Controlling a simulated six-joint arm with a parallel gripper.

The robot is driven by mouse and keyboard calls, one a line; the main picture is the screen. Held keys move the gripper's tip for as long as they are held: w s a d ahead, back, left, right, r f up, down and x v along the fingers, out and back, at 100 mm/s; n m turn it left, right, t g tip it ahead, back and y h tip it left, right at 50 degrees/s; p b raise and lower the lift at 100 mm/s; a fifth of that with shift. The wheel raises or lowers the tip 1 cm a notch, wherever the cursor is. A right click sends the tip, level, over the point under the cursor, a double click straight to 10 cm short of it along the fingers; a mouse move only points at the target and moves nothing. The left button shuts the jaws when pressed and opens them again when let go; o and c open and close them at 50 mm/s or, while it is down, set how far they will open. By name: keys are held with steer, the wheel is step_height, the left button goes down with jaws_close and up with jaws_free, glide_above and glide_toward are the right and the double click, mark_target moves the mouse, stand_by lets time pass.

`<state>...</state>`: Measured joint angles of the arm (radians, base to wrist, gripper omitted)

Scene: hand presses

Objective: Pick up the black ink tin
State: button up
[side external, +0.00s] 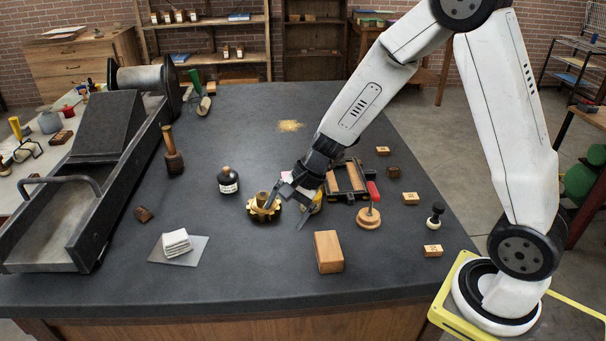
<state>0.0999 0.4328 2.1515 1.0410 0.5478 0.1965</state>
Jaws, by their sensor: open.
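A round black container (228,181) with a white label and a narrow neck stands upright on the dark tabletop, left of the middle. It looks more like a bottle than a tin, and I see no other clear black ink tin. My gripper (287,206) is open and low over the table, to the right of the black container and apart from it. One finger is close to a brass, gear-edged piece (261,212); I cannot tell whether they touch. A yellow item (318,198) is partly hidden behind my gripper.
A long press bed (85,205) fills the left. White cloths (176,242) lie on a grey plate (195,253). The tabletop behind the black container is mostly clear.

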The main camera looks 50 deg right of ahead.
mark_target(233, 175)
steer(key=w+m+t, duration=0.1)
steer(key=w+m, duration=0.2)
steer(key=w+d+f+m+t+y, duration=0.1)
steer(key=w+m, duration=0.1)
steer(key=w, duration=0.2)
steer(key=w+m+t+y, duration=0.1)
steer(key=w+m+t, duration=0.1)
steer(key=w+m, duration=0.1)
steer(key=shift+w+d+f+m, duration=0.15)
steer(key=shift+w+f+m, duration=0.15)
steer(key=shift+w, duration=0.1)
steer(key=w+d+m+t, duration=0.1)
steer(key=w+d+m, duration=0.1)
steer(key=w, duration=0.1)
steer(key=w+d+f+m+t+h, duration=0.1)
steer(key=w+m+t, duration=0.1)
steer(key=m, duration=0.1)
steer(key=w+d+m+t, duration=0.1)
steer(key=w+d+m, duration=0.1)
steer(key=w+m, duration=0.1)
steer(key=shift+w+d+f+t, duration=0.3)
steer(key=shift+d+f+t, duration=0.05)
steer(key=shift+t, duration=0.05)
steer(key=shift+w+d+m+t+h, duration=0.3)
steer(key=shift+d+m, duration=0.1)
steer(key=shift+m, duration=0.1)
steer(key=shift+w+a+f, duration=0.1)
steer(key=shift+x, duration=1.15)
steer(key=shift+f, duration=0.1)
steer(key=shift+x, duration=2.6)
